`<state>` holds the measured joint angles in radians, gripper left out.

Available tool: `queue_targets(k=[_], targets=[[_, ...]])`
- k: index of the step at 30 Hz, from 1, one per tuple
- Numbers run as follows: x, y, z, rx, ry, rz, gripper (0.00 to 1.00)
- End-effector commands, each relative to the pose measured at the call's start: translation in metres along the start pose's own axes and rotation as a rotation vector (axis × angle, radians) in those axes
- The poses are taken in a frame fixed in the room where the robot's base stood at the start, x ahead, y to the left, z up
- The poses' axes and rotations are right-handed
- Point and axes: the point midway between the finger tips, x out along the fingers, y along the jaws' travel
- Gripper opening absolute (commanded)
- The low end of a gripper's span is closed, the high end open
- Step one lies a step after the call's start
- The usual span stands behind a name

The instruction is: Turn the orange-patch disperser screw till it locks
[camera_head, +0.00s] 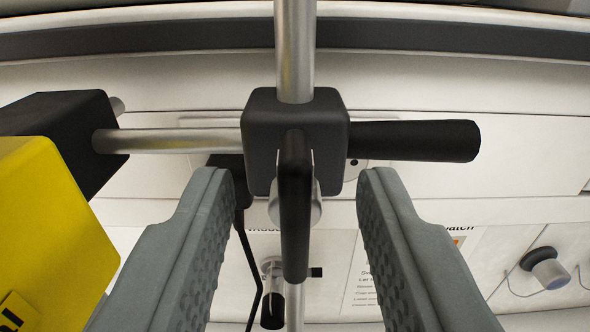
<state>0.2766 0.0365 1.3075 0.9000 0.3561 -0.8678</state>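A dark screw lever (295,215) hangs upright on the front of a black clamp block (262,125), with a light round screw end behind it. The block sits on a vertical metal rod (295,50). My gripper (298,185) is open, with one grey ridged finger on each side of the lever and a clear gap on both sides. Neither finger appears to touch it. A small orange patch (459,241) shows on a label behind the right finger, next to partly hidden text. I cannot tell whether the screw is locked.
A horizontal metal rod (170,141) joins the clamp to a black block (75,125) with a yellow body (55,230) at the left. A black handle (415,141) sticks out right. A grey knob (546,268) and white panels stand behind.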

Motion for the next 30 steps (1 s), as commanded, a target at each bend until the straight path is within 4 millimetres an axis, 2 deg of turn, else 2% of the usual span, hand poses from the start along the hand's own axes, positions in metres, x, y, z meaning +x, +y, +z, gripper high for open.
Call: queue_targets(k=[9,11,15,23,30], targets=[[0.0017,-0.0001,-0.0007,0.0,0.001,0.0,0.37],[0.0016,0.0,-0.0007,-0.001,0.001,0.0,0.28],[0.0016,0.0,-0.0007,-0.001,0.001,0.0,0.0],[0.0015,0.0002,-0.0006,0.014,0.001,0.0,0.0],[0.0016,0.0008,-0.0004,0.116,0.0,0.0,0.0]])
